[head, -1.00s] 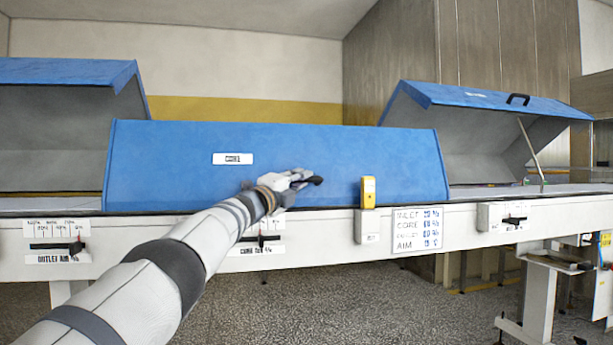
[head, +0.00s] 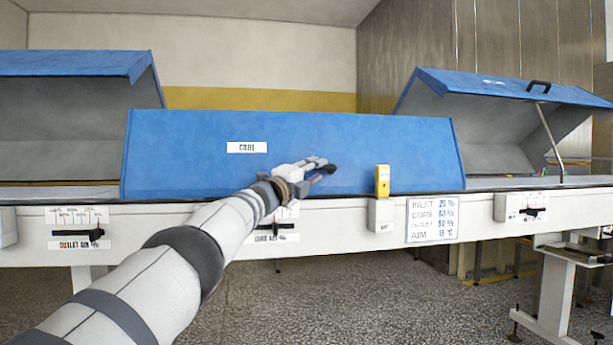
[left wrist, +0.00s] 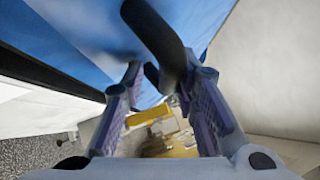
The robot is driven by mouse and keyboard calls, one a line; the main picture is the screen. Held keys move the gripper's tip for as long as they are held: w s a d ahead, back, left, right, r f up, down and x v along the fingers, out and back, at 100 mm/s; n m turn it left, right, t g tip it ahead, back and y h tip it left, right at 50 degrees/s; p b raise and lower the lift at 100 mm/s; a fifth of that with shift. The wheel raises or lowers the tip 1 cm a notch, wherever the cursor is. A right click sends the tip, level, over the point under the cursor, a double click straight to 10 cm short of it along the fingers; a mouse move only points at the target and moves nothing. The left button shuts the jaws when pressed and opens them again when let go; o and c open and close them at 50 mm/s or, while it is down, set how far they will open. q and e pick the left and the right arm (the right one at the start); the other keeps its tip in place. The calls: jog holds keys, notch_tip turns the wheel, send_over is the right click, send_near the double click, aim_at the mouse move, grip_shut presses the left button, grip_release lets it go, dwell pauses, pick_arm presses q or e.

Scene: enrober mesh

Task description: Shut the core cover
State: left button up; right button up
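The core cover (head: 200,165) is a long blue lid with a white label, in the middle of the head view. It is down, and its lower edge lies along the white machine's top rail, with no clear gap visible. My left gripper (head: 322,168) is at its front face, by the black handle. In the left wrist view, the curved black handle (left wrist: 158,35) reaches in from the top to near the fingertips. The two fingers of my left gripper (left wrist: 162,75) stand apart there, not closed on the handle. My right gripper is not in view.
Blue covers at left (head: 75,62) and right (head: 500,85) stand raised; a prop shows under the right one. A yellow device (head: 382,181) sits right of my gripper at the cover's lower edge. Slider panels and a sign (head: 433,220) line the white front rail (head: 340,222).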

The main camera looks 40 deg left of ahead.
pick_arm(q)
jog(key=v, duration=1.2)
